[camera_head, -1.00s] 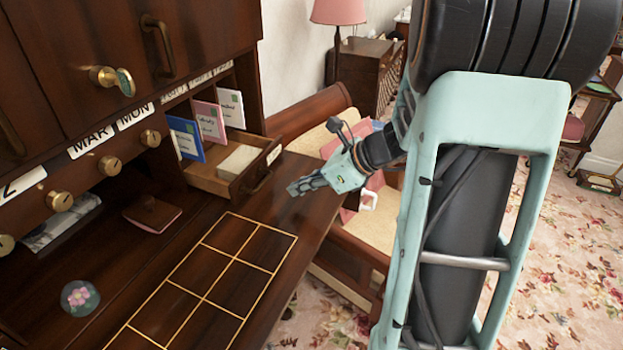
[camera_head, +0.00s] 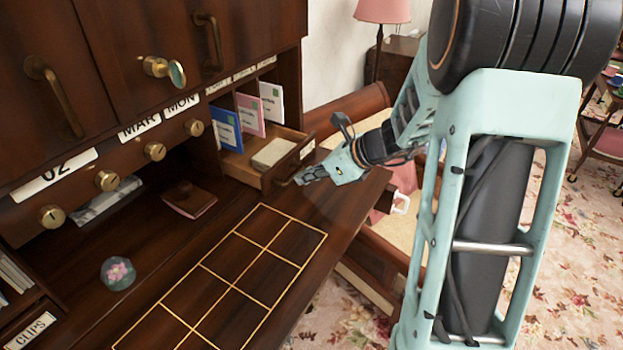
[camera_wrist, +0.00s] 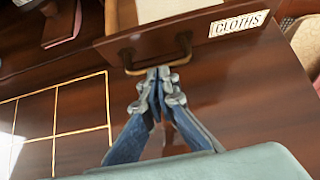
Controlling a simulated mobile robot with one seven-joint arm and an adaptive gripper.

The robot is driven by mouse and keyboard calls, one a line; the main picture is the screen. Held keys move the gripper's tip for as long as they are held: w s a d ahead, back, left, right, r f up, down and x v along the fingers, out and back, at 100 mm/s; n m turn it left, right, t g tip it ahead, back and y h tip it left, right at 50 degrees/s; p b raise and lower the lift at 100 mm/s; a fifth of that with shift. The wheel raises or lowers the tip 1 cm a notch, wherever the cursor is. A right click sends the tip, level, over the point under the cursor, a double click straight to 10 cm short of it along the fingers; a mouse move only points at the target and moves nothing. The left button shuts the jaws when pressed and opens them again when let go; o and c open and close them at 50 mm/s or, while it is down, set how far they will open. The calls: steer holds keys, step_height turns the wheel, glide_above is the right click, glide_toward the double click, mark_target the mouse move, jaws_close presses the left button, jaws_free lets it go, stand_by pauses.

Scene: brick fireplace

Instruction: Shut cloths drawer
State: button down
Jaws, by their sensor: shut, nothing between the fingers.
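The cloths drawer (camera_head: 262,178) stands pulled out of the desk's right side, with a pale folded cloth (camera_head: 272,153) inside. In the wrist view its front (camera_wrist: 195,38) carries a CLOTHS label (camera_wrist: 239,23) and a brass handle (camera_wrist: 156,54). My gripper (camera_head: 303,177) is shut and empty, with its fingers pointing at the drawer front. In the wrist view the fingertips (camera_wrist: 160,73) are at the handle's lower edge; I cannot tell whether they touch it.
Several envelopes (camera_head: 250,114) stand in slots above the drawer. The desktop (camera_head: 335,205) with its gold grid is clear below my gripper. A glass paperweight (camera_head: 118,273) and a small brown book (camera_head: 190,200) lie farther left. A bench (camera_head: 352,112) stands behind the desk's right end.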

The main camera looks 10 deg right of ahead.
mark_target(267, 161)
steer(key=w+a+p, duration=0.1)
steer(key=w+a, duration=0.7)
steer(key=shift+a, duration=0.15)
